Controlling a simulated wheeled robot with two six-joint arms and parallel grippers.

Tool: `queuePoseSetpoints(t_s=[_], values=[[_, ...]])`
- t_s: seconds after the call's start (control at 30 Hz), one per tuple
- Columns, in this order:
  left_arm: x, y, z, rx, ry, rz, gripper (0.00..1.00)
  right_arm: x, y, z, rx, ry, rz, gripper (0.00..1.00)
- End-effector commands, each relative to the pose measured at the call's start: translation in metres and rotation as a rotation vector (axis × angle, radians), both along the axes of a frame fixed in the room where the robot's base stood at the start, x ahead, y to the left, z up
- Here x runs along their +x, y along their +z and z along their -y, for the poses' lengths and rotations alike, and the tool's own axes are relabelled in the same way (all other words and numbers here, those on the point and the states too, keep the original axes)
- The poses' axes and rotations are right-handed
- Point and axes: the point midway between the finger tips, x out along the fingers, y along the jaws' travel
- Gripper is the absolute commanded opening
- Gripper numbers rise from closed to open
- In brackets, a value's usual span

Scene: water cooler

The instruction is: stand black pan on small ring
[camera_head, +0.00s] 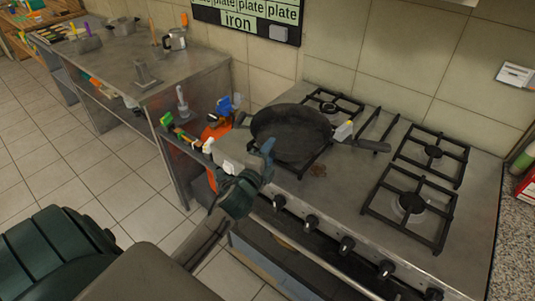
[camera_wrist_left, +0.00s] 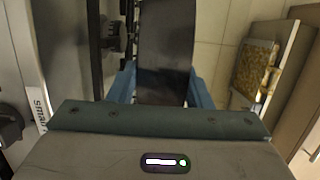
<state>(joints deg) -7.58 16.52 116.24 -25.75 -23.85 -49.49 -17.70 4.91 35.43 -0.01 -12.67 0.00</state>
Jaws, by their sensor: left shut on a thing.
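The black pan (camera_head: 290,122) is over the left side of the stove, with its handle (camera_head: 372,146) pointing right. It looks tilted and covers most of the front left burner; whether it touches the grate is unclear. My left gripper (camera_head: 266,160) is shut on the near left part of the pan. In the left wrist view, the dark pan (camera_wrist_left: 165,50) lies between the blue fingers. Uncovered burners are the back left one (camera_head: 328,107), the back right one (camera_head: 433,152) and the front right one (camera_head: 411,203). I cannot tell for certain which is the small ring. My right gripper is not in view.
The steel stove top (camera_head: 345,190) has knobs along its front. A small white and yellow object (camera_head: 343,130) shows beside the pan. The right grates are clear.

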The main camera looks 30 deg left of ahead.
Motion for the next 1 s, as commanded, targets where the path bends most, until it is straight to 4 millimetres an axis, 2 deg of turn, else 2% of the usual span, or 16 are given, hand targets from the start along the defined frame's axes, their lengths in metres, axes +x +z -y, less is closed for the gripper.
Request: queuePoseSetpoints(t_s=[0.27,0.4,0.5,0.93,0.97,1.0], values=[[0.020,0.000,-0.019,0.003,-0.001,0.004,0.08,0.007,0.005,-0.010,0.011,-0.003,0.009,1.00],[0.019,-0.026,-0.018,0.000,0.000,-0.001,0.08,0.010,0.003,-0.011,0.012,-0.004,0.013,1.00],[0.019,-0.035,-0.018,-0.001,-0.001,0.001,0.08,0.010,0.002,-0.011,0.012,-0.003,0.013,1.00],[0.019,-0.041,-0.018,-0.001,-0.002,0.003,0.08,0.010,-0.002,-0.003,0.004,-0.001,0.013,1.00],[0.018,-0.041,-0.018,-0.001,-0.001,0.000,0.51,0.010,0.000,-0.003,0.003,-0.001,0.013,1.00],[0.018,-0.041,-0.018,-0.001,-0.001,0.000,0.59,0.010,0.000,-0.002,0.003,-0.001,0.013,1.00]])
